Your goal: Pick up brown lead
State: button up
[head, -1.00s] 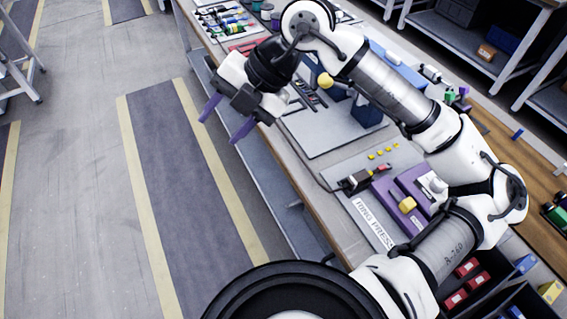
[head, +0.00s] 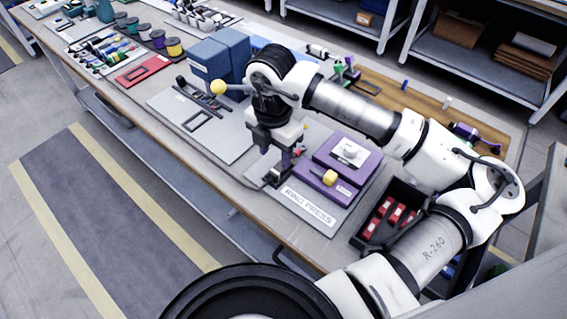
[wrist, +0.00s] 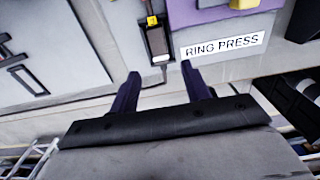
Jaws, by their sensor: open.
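I cannot make out the brown lead for certain in either view. Small coloured pieces (head: 104,57) lie on a pale mat at the table's far left end, too small to tell apart. My gripper (wrist: 159,70) is open, its two purple fingers apart with nothing between them. In the wrist view, a small dark device (wrist: 157,38) with a yellow top and a pale end lies just beyond the fingertips. In the head view, my gripper points down at the front left of the purple ring press (head: 341,165), partly hiding that device.
A RING PRESS label (head: 307,206) is in front of the press. A black bin (head: 362,238) with red pieces stands right of it. A blue machine (head: 212,62) with a yellow ball knob stands behind left. The grey mat (head: 166,102) left of my gripper has bare room.

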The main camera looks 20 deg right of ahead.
aim_at(276, 170)
jog(key=shift+d+f+p, duration=0.1)
jog(key=shift+f+p, duration=0.95)
jog(key=shift+f, duration=1.9)
jog(key=c, duration=1)
jog(key=shift+r, duration=0.1)
notch_tip(276, 170, up, 20)
jog(key=b, duration=0.3)
jog(key=shift+w, duration=0.1)
